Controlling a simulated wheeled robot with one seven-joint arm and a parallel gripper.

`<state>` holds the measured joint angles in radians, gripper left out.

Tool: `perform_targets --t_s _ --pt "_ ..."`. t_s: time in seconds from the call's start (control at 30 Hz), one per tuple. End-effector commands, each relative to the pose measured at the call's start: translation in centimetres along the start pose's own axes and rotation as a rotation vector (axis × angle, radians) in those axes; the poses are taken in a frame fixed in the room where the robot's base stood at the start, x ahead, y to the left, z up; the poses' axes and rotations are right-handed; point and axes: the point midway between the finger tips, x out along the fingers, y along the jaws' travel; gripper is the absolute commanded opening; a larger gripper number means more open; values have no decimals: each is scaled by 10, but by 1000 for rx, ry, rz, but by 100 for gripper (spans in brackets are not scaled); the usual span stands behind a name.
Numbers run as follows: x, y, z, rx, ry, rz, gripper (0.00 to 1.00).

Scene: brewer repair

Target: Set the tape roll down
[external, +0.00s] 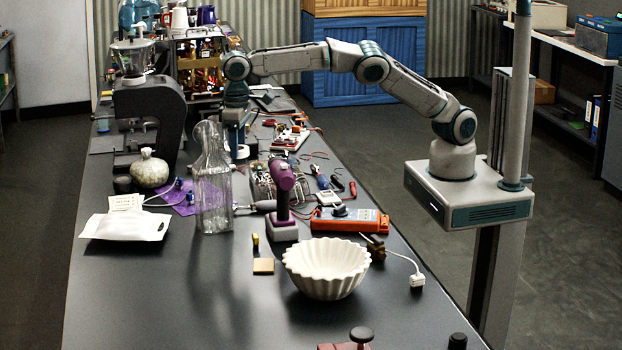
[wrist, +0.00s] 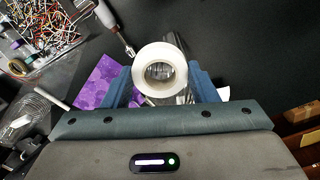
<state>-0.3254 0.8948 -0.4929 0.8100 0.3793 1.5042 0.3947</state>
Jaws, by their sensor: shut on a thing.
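The tape roll (wrist: 160,73) is a white ring with a wide hole, seen nearly end-on in the wrist view. The blue fingers of my gripper (wrist: 162,84) close on it from its left and right sides. In the external view my gripper (external: 238,140) points down over the bench, behind the clear glass bottle (external: 213,195). A small white part of the roll (external: 242,152) shows there, low by the fingers. I cannot tell from these views whether the roll touches the bench top.
The black bench (external: 190,290) is crowded around my gripper. A purple cloth (external: 182,203) lies left of the bottle, and a purple drill-like tool (external: 281,195) stands to its right. A wiring tray (wrist: 40,35) is at the wrist view's upper left. The front bench is clearer, with a white fluted bowl (external: 326,268).

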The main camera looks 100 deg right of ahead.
Motion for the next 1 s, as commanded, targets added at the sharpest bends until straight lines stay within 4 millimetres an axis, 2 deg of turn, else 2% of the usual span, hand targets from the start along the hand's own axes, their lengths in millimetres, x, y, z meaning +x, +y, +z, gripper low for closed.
perform_targets --t_s 0.03,0.1,0.27,0.37,0.5,0.6,0.73,0.9,1.0 --pt "4 -24 10 -45 0 1 30" --pt "8 -54 23 -101 -1 1 30" --pt "20 -119 61 -230 0 0 30" --pt "29 -160 91 -315 -1 1 30" --pt "42 -215 142 -442 -2 0 30" --pt "51 -249 181 -529 0 0 30" --pt "63 -285 232 -632 1 0 30" --pt "73 -312 283 -727 -1 0 30" --pt "77 -320 298 -755 1 -2 30"
